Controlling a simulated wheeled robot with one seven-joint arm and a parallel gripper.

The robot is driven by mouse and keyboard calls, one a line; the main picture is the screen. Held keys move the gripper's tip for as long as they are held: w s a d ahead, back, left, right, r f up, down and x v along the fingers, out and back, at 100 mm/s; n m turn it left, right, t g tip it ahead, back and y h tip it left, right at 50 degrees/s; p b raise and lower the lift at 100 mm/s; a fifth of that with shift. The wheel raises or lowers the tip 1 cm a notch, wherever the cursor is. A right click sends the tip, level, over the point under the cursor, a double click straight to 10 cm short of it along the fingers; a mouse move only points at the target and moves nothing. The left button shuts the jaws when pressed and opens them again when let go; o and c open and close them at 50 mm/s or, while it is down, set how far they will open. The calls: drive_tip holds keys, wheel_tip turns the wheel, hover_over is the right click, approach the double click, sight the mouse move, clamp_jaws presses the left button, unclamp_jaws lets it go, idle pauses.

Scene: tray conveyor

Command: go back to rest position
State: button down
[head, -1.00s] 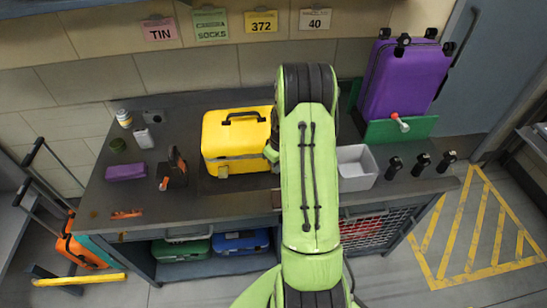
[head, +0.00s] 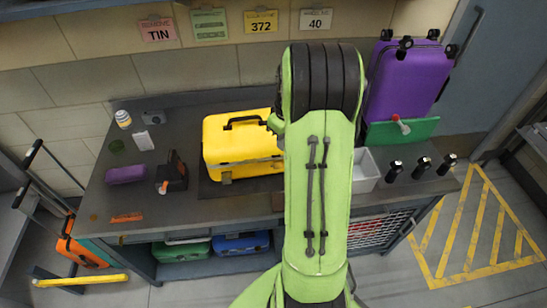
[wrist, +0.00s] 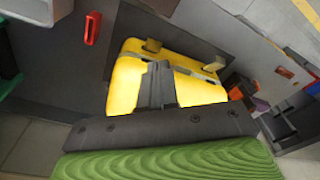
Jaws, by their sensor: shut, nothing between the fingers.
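My gripper (wrist: 157,86) shows in the wrist view with its two grey fingers together and nothing between them. It points toward the yellow case, and the fingers overlap the case in the picture; I cannot tell the gap between them. The yellow case (head: 238,148) stands closed on the dark bench (head: 160,212), with its black handle on top. It also shows in the wrist view (wrist: 196,91). In the head view my green arm rises in front of the bench and hides my gripper and part of the case's right side.
Right of my arm are a white bin (head: 365,171), several black knobs (head: 422,167) and a purple suitcase (head: 405,85) by a green panel (head: 408,131). A purple box (head: 125,174) and a dark tool (head: 173,172) lie left. The striped floor (head: 480,240) at right is clear.

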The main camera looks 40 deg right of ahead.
drive_tip(key=shift+s+a+r, duration=0.15)
drive_tip(key=shift+a+r, duration=0.05)
drive_tip(key=shift+r, duration=0.85)
drive_tip(key=s+a+r+t, duration=0.1)
drive_tip(key=s+a+r, duration=0.1)
drive_tip(key=a+r, duration=0.4)
drive_tip(key=s+a+r+t, duration=0.1)
drive_tip(key=a+r, duration=0.3)
drive_tip(key=a, duration=0.4)
drive_tip(key=s+a+r+t, duration=0.1)
drive_tip(key=s+a+t, duration=0.1)
drive_tip(key=s+a, duration=0.8)
drive_tip(key=s, duration=0.2)
drive_tip(key=shift+s, duration=0.3)
drive_tip(key=shift+a+r, duration=0.1)
